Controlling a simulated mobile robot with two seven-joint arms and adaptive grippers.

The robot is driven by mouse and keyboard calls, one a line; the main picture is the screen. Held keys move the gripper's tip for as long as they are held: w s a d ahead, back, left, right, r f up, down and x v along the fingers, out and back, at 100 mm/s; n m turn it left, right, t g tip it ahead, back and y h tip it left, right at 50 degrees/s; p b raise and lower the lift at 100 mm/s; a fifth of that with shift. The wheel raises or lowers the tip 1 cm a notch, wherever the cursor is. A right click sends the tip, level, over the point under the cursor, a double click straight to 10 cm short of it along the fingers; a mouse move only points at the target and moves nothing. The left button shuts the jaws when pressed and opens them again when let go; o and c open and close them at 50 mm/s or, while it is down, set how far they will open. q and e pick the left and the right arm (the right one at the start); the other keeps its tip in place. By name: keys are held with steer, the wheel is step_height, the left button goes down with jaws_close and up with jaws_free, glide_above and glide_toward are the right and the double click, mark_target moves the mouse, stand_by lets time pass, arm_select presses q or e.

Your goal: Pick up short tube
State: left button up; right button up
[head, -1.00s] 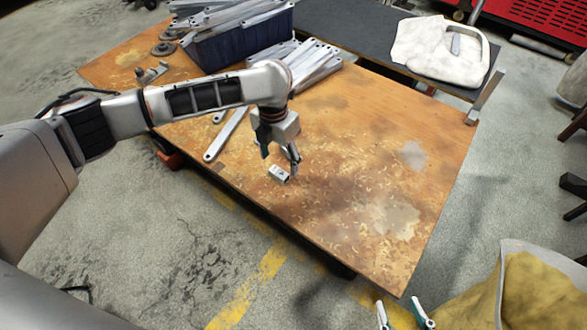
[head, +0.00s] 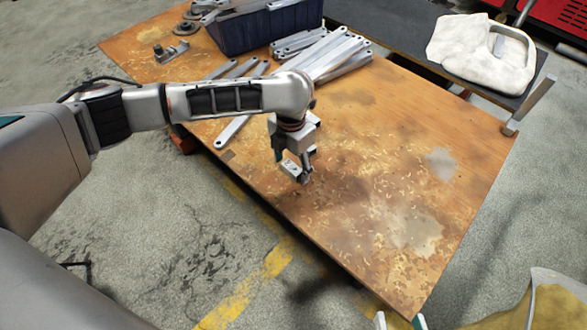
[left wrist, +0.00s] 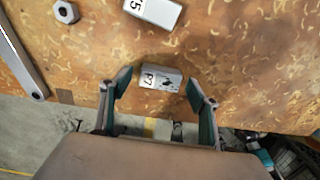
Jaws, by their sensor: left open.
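A short grey metal tube (left wrist: 160,78) with a dark-marked white label lies on the wooden table, between the spread fingers of my left gripper in the left wrist view. My left gripper (left wrist: 157,96) is open, with a gap visible on both sides of the tube. In the head view the left gripper (head: 293,170) is low over the table's near edge, and a pale piece, likely the tube (head: 290,167), shows partly hidden at its fingers. My right gripper (head: 399,322) shows only as two separated fingertips at the bottom edge.
A second labelled metal piece (left wrist: 153,10) and a hex nut (left wrist: 66,12) lie beyond the tube. A flat bar (head: 232,130) lies to the left. A blue bin (head: 240,36) and stacked bars (head: 338,55) stand behind. The table's right side (head: 400,180) is clear.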

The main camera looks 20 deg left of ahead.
arm_select(q)
steer(key=shift+r, duration=0.2)
steer(key=c, duration=1.2)
arm_select(e)
steer(key=shift+r, duration=0.15)
arm_select(q)
steer(key=shift+w+r, duration=0.1)
steer(key=shift+r, duration=0.25)
steer(key=r, duration=0.2)
steer(key=r+p, duration=0.2)
steer(key=r, duration=0.1)
steer(key=shift+w+r, duration=0.25)
steer(key=shift+r, duration=0.1)
step_height(320, 180, up, 3)
steer(key=p, duration=0.2)
step_height(320, 180, up, 10)
steer(key=p, duration=0.3)
glide_above(293, 165)
steer(key=shift+s+r, duration=0.35)
steer(key=shift+s, duration=0.05)
arm_select(e)
steer(key=s+d+f+n+g+h, duration=0.1)
steer(key=s+d+f+n, duration=0.1)
steer(key=d, duration=0.4)
steer(key=shift+s+d+f+g+h, duration=0.2)
steer(key=shift+f+g+h, duration=0.15)
steer(key=shift+f, duration=0.4)
